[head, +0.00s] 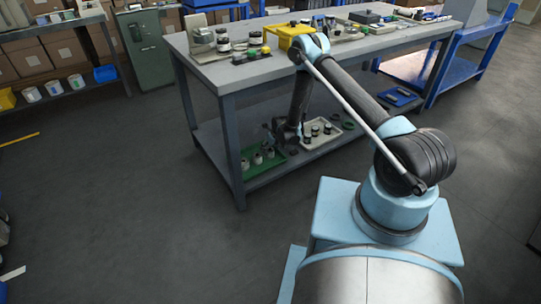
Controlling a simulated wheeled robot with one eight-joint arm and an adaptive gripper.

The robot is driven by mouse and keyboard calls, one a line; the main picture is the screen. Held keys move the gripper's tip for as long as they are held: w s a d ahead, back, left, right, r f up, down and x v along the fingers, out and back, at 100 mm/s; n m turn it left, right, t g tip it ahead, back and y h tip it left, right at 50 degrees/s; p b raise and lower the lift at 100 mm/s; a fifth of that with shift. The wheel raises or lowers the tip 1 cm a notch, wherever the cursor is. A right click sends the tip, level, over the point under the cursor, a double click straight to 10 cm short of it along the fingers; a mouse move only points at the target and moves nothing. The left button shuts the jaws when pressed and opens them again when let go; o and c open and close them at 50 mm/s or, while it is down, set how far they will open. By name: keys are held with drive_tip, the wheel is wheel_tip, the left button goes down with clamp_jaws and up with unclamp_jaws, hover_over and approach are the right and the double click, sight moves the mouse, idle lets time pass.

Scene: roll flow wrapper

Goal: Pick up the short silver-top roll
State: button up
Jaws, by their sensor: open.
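Several small rolls with pale or silvery tops (257,159) stand in a green tray (250,174) on the lower shelf of the grey workbench. Dark-topped rolls (315,131) stand in a cream tray (314,145) to its right. They are too small for me to tell which is the short silver-top roll. My arm reaches over the bench edge and down to the lower shelf. My gripper (272,136) is open, small and dark, above and close to the green tray's rolls. I cannot tell whether it touches any, and part of the tray's contents is hidden.
The benchtop (270,75) above the shelf carries jars, a yellow box (285,32) and other items. A bench leg (232,150) stands left of the green tray. Dark green rings (348,125) lie right of the cream tray. The floor at left is largely clear.

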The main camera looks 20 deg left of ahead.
drive_tip(key=shift+x, duration=1.05)
drive_tip(key=shift+w+f, duration=0.2)
drive_tip(key=shift+f, duration=0.1)
drive_tip(key=c, duration=1.2)
drive_tip(key=shift+r, duration=0.1)
